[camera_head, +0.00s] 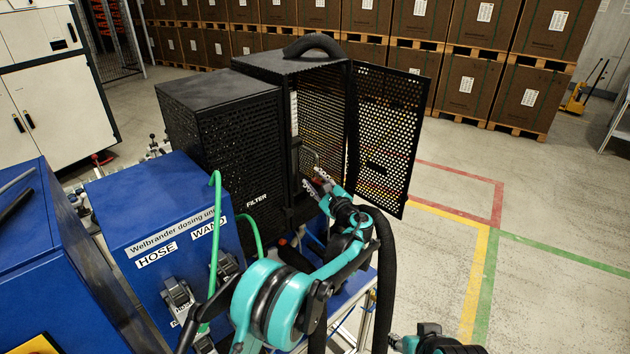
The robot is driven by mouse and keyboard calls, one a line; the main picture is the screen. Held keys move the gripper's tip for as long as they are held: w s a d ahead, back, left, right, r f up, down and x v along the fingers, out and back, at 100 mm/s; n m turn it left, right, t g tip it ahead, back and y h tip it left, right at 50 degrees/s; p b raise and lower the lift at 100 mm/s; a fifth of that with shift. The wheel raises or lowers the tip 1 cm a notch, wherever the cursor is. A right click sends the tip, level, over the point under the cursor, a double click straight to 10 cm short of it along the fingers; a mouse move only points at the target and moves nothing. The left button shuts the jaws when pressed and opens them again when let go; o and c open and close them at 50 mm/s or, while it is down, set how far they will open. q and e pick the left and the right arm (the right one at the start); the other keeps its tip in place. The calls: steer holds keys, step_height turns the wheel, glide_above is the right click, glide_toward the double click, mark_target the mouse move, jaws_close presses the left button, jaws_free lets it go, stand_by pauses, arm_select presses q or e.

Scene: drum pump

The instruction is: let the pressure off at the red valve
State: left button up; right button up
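My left gripper (318,185) is small in the view. It is at the open front of the black perforated filter cabinet (240,150), its fingers pointing into the opening. A small patch of red shows at the fingertips. I cannot tell if it is the red valve or part of the gripper, nor whether the fingers touch anything. The finger gap is too small to read. A pale bent pipe (312,158) shows just above the fingers inside the cabinet. My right gripper is not clearly visible; only a teal and black part of my arm shows at the bottom edge.
The perforated cabinet door (392,135) stands open to the right of my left gripper. A blue dosing unit (150,205) with HOSE and WAND labels and a green hose (216,230) is at left. Stacked cartons (470,85) line the back.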

arm_select(q)
jaws_close()
steer(key=m, duration=0.1)
steer(key=w+d+r+m+g, duration=0.1)
steer(key=m, duration=0.1)
steer(key=shift+d+m, duration=0.1)
steer(key=shift+m, duration=0.2)
steer(key=shift+w+d+r+m+g, duration=0.1)
steer(key=shift+w+d+m+g, duration=0.25)
steer(key=shift+m, duration=0.55)
steer(key=shift+w+d+r+m+g, duration=0.1)
steer(key=shift+w+d+m+g, duration=0.25)
steer(key=shift+m, duration=0.55)
jaws_free()
steer(key=shift+w, duration=0.1)
